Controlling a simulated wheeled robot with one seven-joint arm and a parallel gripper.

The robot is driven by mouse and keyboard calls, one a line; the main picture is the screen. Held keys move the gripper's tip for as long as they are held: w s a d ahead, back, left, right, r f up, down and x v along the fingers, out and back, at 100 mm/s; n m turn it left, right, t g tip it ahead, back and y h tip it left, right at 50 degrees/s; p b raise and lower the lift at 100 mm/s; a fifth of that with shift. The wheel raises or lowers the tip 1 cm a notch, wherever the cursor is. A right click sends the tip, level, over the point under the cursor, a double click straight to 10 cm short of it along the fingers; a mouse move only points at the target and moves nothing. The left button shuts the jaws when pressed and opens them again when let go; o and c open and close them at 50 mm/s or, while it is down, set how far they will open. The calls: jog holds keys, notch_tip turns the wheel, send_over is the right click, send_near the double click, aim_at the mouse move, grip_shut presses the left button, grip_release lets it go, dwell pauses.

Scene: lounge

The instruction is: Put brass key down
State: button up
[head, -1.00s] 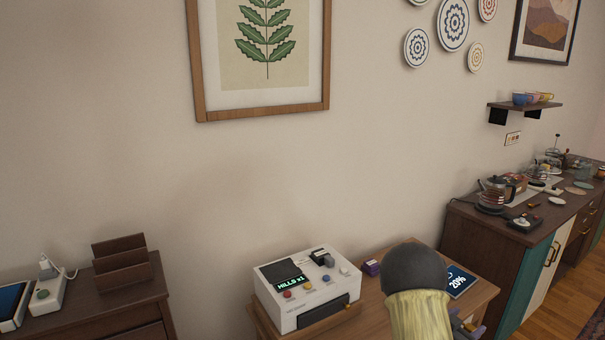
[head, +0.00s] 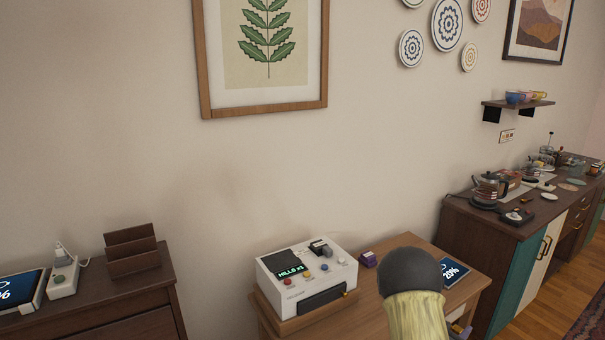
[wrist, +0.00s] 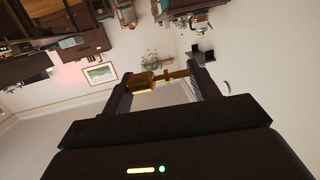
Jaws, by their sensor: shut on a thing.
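My gripper (wrist: 162,78) shows in the wrist view, with a dark finger on each side. It is shut on the brass key (wrist: 146,89), a golden piece lying across between the fingertips. The wrist picture is tilted, and the key appears held in the air with the room behind it. In the head view my arm covers part of the small wooden table, and neither the key nor the fingertips can be made out there.
The wooden table (head: 387,262) carries a white machine (head: 308,277) with coloured buttons, a small purple box (head: 368,259) and a tablet (head: 457,272). A dark cabinet (head: 130,305) is at left. A crowded sideboard (head: 470,225) stands at right.

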jog(key=a+f+n+t+y+p, duration=0.1)
jog(key=a+f+n+t+y, duration=0.2)
jog(key=a, duration=0.9)
jog(key=a+f+n+t+y+p, duration=0.1)
jog(key=a+f+n+t+y, duration=0.2)
jog(key=a+f+n+y, duration=0.4)
jog(key=a+f+y, duration=0.2)
jog(key=a+y, duration=0.1)
jog(key=a, duration=0.2)
jog(key=shift+s+a+f+p, duration=0.15)
jog(key=shift+s+f+p, duration=0.15)
jog(key=s, duration=0.1)
jog(key=s+r, duration=0.1)
jog(key=s, duration=0.1)
jog(key=s+r, duration=0.1)
jog(key=s, duration=0.1)
jog(key=shift+s+r, duration=0.15)
jog(key=shift+s, duration=0.05)
